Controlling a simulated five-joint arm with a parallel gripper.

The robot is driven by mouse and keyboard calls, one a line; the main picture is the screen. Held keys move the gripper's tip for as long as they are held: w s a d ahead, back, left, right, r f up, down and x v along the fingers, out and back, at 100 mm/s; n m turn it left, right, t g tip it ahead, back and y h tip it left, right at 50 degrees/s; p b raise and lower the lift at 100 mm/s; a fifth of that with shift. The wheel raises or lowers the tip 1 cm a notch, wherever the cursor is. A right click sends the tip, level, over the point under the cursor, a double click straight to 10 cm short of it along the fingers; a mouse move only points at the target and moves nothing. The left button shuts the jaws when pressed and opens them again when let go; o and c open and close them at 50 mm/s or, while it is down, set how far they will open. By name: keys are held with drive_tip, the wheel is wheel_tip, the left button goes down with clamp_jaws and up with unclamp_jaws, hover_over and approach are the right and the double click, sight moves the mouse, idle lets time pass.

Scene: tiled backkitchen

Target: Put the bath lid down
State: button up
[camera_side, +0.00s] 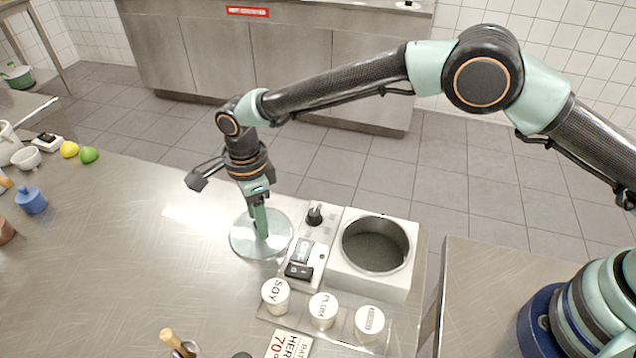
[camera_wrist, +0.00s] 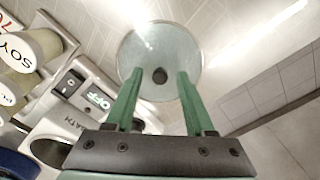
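The bath lid is a round glass disc (camera_side: 241,243) lying flat on the steel counter, left of the bath. It also shows in the wrist view (camera_wrist: 160,42), with a small dark knob (camera_wrist: 160,75) at its middle. My gripper (camera_side: 261,233) points down over the lid. In the wrist view my gripper (camera_wrist: 159,74) is open, with one green finger on each side of the knob and a gap to it on both sides. The bath (camera_side: 376,249) is a white box with an open round well, uncovered. The side view hides the knob behind my fingers.
A control panel (camera_side: 303,262) with a black dial sits between lid and bath. White labelled tubs, one marked SOY (camera_side: 275,295), stand in front. A sign (camera_side: 288,345) lies near the front edge. Counter left of the lid is clear. A gap separates the counter from the right-hand table.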

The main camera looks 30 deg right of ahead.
wheel_tip(320, 180, up, 12)
drive_tip(key=w+d+r+n+t, duration=0.1)
drive_tip(key=d+r+n, duration=0.3)
drive_tip(key=d+r, duration=0.6)
drive_tip(key=s+d+r+n+t, duration=0.2)
drive_tip(key=s+d+n, duration=0.2)
drive_tip(key=d, duration=0.5)
drive_tip(key=s+d+r+n+t, duration=0.1)
drive_tip(key=s+d+r+n, duration=0.25)
drive_tip(key=d, duration=0.45)
drive_tip(key=s+d+f+n+t, duration=0.1)
drive_tip(key=s+d+f+n, duration=0.3)
drive_tip(key=s+d+n, duration=0.2)
drive_tip(key=shift+s+d+f+t, duration=0.3)
drive_tip(key=shift+s+d, duration=0.7)
drive_tip(key=shift+s, duration=0.25)
